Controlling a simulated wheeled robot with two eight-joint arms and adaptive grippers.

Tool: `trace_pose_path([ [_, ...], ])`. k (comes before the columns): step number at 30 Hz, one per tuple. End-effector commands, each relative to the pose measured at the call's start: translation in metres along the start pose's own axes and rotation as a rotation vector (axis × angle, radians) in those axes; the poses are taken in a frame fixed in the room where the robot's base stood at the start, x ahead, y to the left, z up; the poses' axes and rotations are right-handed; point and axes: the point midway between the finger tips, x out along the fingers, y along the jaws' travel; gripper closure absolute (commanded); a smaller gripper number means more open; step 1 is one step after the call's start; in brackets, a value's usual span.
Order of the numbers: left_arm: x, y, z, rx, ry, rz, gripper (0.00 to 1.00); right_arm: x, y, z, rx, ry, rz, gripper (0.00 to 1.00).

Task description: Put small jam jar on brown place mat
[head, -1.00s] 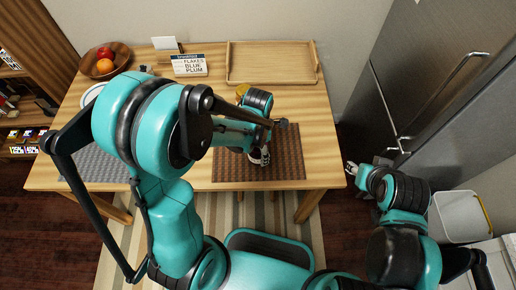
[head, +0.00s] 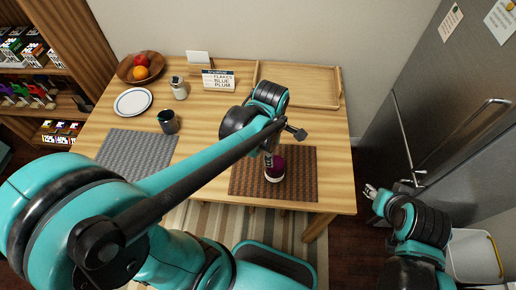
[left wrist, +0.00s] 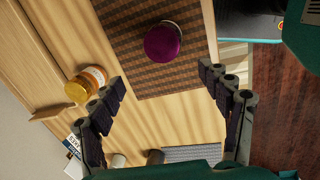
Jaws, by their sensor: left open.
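A small jar with a dark purple lid (head: 274,168) stands upright on the brown woven place mat (head: 304,185). The left wrist view shows its round lid from above (left wrist: 163,42), with the mat (left wrist: 120,30) around it. My left gripper (left wrist: 166,82) is open and empty, and the jar stands beyond its fingertips, apart from them. In the head view my left gripper (head: 268,152) is just behind the jar, partly hidden by the arm. My right gripper (head: 370,191) is off the table's right edge; its jaw opening is too small to judge.
A yellow-lidded jar (left wrist: 78,91) stands beside the mat. On the table are a wooden tray (head: 330,100), a Flakes Blue Plum sign (head: 218,80), a dark mug (head: 168,122), a glass shaker (head: 179,88), a plate (head: 133,102), a fruit bowl (head: 124,70) and a grey mat (head: 135,150).

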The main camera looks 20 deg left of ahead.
Motion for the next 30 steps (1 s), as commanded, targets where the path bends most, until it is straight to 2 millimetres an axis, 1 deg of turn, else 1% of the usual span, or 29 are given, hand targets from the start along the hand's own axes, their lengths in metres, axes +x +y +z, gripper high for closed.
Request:
trace_pose_path([
  [1,-0.010,-0.006,-0.006,0.138,-0.007,0.041,0.23,0.000,0.000,0.000,0.000,0.000,0.000,0.60],
  [3,-0.022,-0.011,-0.014,0.369,-0.006,0.106,0.23,0.000,0.000,0.000,0.000,0.000,0.000,0.60],
  [5,-0.032,-0.017,-0.020,0.565,0.009,0.163,0.23,0.000,0.000,0.000,0.000,0.000,0.000,0.60],
  [6,-0.038,-0.020,-0.024,0.696,0.026,0.200,0.23,0.000,0.000,0.000,0.000,0.000,0.000,0.60],
  [8,-0.045,-0.025,-0.029,0.890,0.062,0.253,0.23,0.000,0.000,0.000,0.000,0.000,0.000,0.60],
  [9,-0.050,-0.028,-0.033,1.014,0.092,0.286,0.23,0.000,0.000,0.000,0.000,0.000,0.000,0.60],
  [12,-0.058,-0.036,-0.041,1.293,0.178,0.350,0.23,0.000,0.000,0.000,0.000,0.000,0.000,0.60],
  [15,-0.063,-0.041,-0.046,1.506,0.263,0.390,0.23,0.000,0.000,0.000,0.000,0.000,0.000,0.60],
  [18,-0.065,-0.044,-0.049,1.642,0.327,0.410,0.23,0.000,0.000,0.000,0.000,0.000,0.000,0.60],
  [21,-0.067,-0.045,-0.051,1.710,0.360,0.416,0.23,0.000,0.000,0.000,0.000,0.000,0.000,0.60],
  [30,-0.067,-0.045,-0.051,1.726,0.367,0.417,0.23,0.000,0.000,0.000,0.000,0.000,0.000,0.60],
])
